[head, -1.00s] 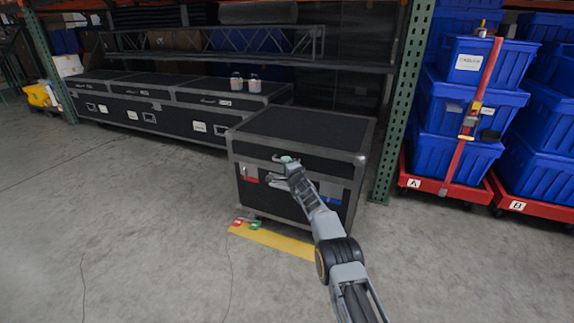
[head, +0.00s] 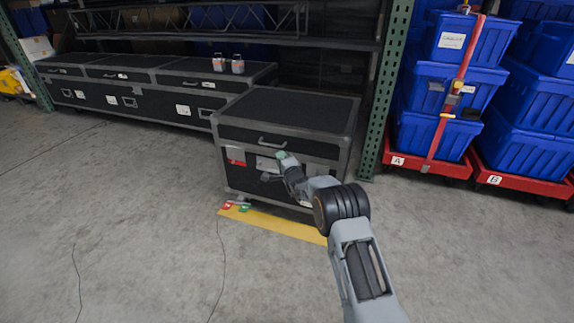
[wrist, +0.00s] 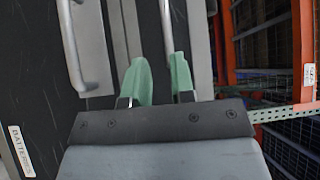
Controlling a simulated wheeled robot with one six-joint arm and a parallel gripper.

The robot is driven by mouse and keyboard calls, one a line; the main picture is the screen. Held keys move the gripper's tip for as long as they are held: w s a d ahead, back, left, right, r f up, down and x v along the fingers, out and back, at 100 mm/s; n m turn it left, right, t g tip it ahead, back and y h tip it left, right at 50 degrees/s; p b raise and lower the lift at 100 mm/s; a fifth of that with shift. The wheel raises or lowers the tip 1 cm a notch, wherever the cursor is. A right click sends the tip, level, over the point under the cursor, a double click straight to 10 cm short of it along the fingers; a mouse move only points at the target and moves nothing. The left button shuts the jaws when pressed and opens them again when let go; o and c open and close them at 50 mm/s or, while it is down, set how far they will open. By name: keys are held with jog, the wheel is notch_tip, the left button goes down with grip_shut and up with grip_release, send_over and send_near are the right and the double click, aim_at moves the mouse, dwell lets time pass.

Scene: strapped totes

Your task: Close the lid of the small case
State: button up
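The small case (head: 285,110) is a black box with grey metal edges, standing on the floor at the centre of the head view. Its lid lies flat on top; I cannot tell whether a thin gap remains at the seam. A grey handle (head: 272,141) is on its upper front and also shows in the wrist view (wrist: 84,45). My gripper (head: 283,157), with green fingertips, is at the front face, just below and right of this handle. In the wrist view its fingertips (wrist: 160,80) are apart, with a metal bar (wrist: 167,25) beyond them. Contact is unclear.
A long black case (head: 150,85) stands behind left, with two small containers (head: 228,64) on it. Blue totes (head: 430,95) are stacked on red dollies (head: 430,168) at right, beside a green rack post (head: 385,95). A yellow floor strip (head: 275,224) lies in front. Floor at left is clear.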

jog(key=shift+p+v, duration=0.7)
jog(key=shift+v, duration=1.95)
jog(key=s+a+r+n+g+y+p, duration=0.2)
jog(key=s+r+n+g+p, duration=0.3)
jog(key=r, duration=0.6)
jog(key=s+a+r+n+g+y+p, duration=0.1)
jog(key=s+r+n+g+y+p, duration=0.1)
jog(key=s+r+p, duration=0.7)
jog(key=s+a+r+n+g+y+p, duration=0.25)
jog(key=s+r+g+p, duration=0.2)
jog(key=r, duration=0.75)
jog(key=s+d+r+n+h+p, duration=0.1)
jog(key=s+d+r+h+p, duration=0.3)
jog(key=s, duration=0.4)
jog(key=s+d+r+n+g+h+p, duration=0.1)
jog(key=s+d+r+h+p, duration=0.4)
jog(key=s+d+r+p, duration=0.2)
jog(key=s+d+r+n+g+h+p, duration=0.1)
jog(key=s+d+r+h+p, duration=0.3)
jog(key=s+d+p, duration=0.3)
jog(key=s+r+p, duration=0.1)
jog(key=s, duration=0.1)
jog(key=shift+s+r, duration=0.3)
jog(key=shift+r, duration=0.05)
jog(key=shift+n+h, duration=0.25)
